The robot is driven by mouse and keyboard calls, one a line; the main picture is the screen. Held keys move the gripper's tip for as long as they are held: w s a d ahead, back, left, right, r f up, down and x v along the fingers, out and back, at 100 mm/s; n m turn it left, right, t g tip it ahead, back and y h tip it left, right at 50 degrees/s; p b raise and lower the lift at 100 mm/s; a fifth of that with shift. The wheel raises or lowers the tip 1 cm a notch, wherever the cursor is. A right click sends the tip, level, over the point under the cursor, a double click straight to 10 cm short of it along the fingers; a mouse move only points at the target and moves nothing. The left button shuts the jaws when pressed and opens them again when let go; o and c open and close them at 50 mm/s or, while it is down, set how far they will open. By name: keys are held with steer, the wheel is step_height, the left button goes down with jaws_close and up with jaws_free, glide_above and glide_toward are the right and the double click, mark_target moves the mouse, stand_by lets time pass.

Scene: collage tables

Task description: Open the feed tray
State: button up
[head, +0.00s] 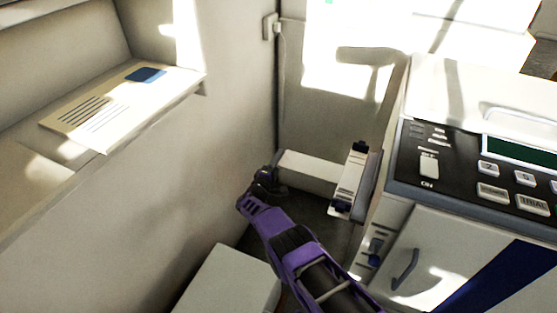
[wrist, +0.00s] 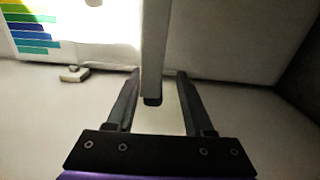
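The copier (head: 387,240) stands at the right in the head view. A pale tray-like part (head: 310,170) sticks out from its left side, with a narrow white piece with black ends (head: 352,180) standing at its inner end. This looks like the feed tray. My purple and black gripper (head: 264,184) is at the tray's outer left end. In the wrist view my gripper (wrist: 157,75) has its two dark fingers apart. A pale bar (wrist: 154,45) with a dark lower end reaches down between them, probably the tray's edge. I cannot tell whether the fingers touch it.
The copier has a dark button panel (head: 460,180) and a cabinet door with a handle (head: 405,268). A wall ledge (head: 180,95) with a printed sheet (head: 100,115) is at the left. A pale box (head: 228,283) stands low beside my arm. A coloured chart (wrist: 32,30) shows in the wrist view.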

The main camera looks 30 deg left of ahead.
steer(key=shift+s+r, duration=0.1)
steer(key=shift+s+r+p, duration=0.1)
steer(key=shift+s+p, duration=0.1)
steer(key=shift+p, duration=0.1)
steer(key=s+p, duration=0.4)
steer(key=s, duration=1.3)
steer(key=shift+d+p, duration=0.35)
steer(key=shift+d, duration=0.1)
